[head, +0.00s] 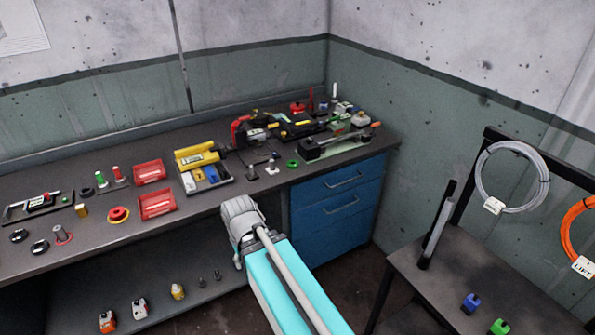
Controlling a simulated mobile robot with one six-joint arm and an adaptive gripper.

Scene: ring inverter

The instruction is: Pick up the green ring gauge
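A small green ring (292,164), which looks like the green ring gauge, lies on the dark workbench (222,212) near its front edge, above the blue drawers. It is right of a small white-based part (271,168). My turquoise and grey arm comes in from the bottom and ends in view at a grey joint in front of the bench edge, left of and below the ring. My gripper's fingers do not show. Nothing covers the ring.
Left of the ring are a tray with yellow parts (222,180) and red bins (157,204). Tools and a green-topped device (335,146) crowd the bench behind and right. Blue drawers (340,205) stand below. A side table (455,275) is at right.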

